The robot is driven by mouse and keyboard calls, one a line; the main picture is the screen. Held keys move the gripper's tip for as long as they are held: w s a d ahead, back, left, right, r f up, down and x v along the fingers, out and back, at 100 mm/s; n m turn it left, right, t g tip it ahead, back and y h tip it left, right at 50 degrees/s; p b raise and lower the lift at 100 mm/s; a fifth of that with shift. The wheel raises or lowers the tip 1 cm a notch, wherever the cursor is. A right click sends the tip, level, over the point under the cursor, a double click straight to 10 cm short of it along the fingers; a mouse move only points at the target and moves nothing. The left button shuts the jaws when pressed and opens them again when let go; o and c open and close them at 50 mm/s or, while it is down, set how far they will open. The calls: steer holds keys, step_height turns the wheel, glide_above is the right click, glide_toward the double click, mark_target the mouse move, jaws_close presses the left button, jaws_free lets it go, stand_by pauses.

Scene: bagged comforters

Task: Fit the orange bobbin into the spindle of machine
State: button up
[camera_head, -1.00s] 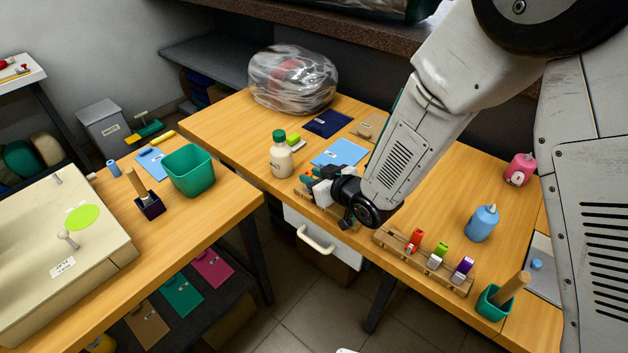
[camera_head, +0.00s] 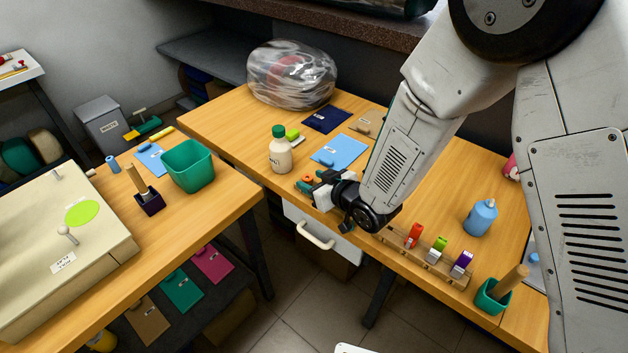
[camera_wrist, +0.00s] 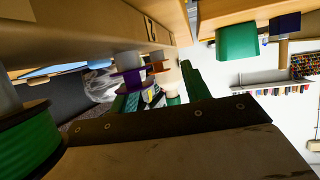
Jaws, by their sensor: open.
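The orange bobbin (camera_head: 307,180) sits at the front edge of the middle table in the head view, just beyond my gripper's tips; it is small and partly hidden. In the wrist view an orange spool part (camera_wrist: 156,67) shows behind a purple bobbin (camera_wrist: 126,80). My gripper (camera_head: 313,186) is open, at the bobbin row, and its teal fingers also show in the wrist view (camera_wrist: 160,95). I cannot tell whether it touches the bobbin. The beige machine (camera_head: 40,280) stands at the left, with upright white pegs; one peg with a round head (camera_head: 67,235) may be the spindle.
A cream bottle with a green cap (camera_head: 281,155) stands behind my gripper. A wooden rack (camera_head: 460,278) with coloured clips lies to the right. A green bin (camera_head: 188,166) stands on the left table. A floor gap separates the tables. A large green spool (camera_wrist: 25,140) is close in the wrist view.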

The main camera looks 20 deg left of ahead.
steer(key=v, duration=0.7)
steer(key=shift+d+r, duration=0.1)
steer(key=shift+r, duration=0.35)
steer(key=w+d+r+m+t+h, duration=0.1)
steer(key=w+d+r+h, duration=0.1)
steer(key=d+r+h, duration=0.3)
steer(key=w+d+r+m, duration=0.2)
steer(key=w+d+r, duration=0.1)
steer(key=d, duration=0.4)
steer(key=s+d+r+m+g+h, duration=0.1)
steer(key=s+d+r+m+h, duration=0.15)
steer(key=d, duration=0.45)
steer(key=s+d+r+m+h, duration=0.1)
steer(key=d+r+h, duration=0.1)
steer(key=d+r, duration=0.3)
steer(key=s+d+r+m+g+h, duration=0.2)
steer(key=s+d+r+g, duration=0.1)
steer(key=s+d, duration=0.7)
steer(key=shift+s+d+r+m, duration=0.35)
steer(key=shift+s+r, duration=0.25)
steer(key=shift+r, duration=0.1)
steer(key=shift+o, duration=0.5)
steer(key=s+d+r+m+g, duration=0.1)
steer(key=s, duration=0.5)
steer(key=s+d+r+m+g, duration=0.1)
steer(key=s+d+r+g, duration=0.1)
steer(key=s, duration=0.5)
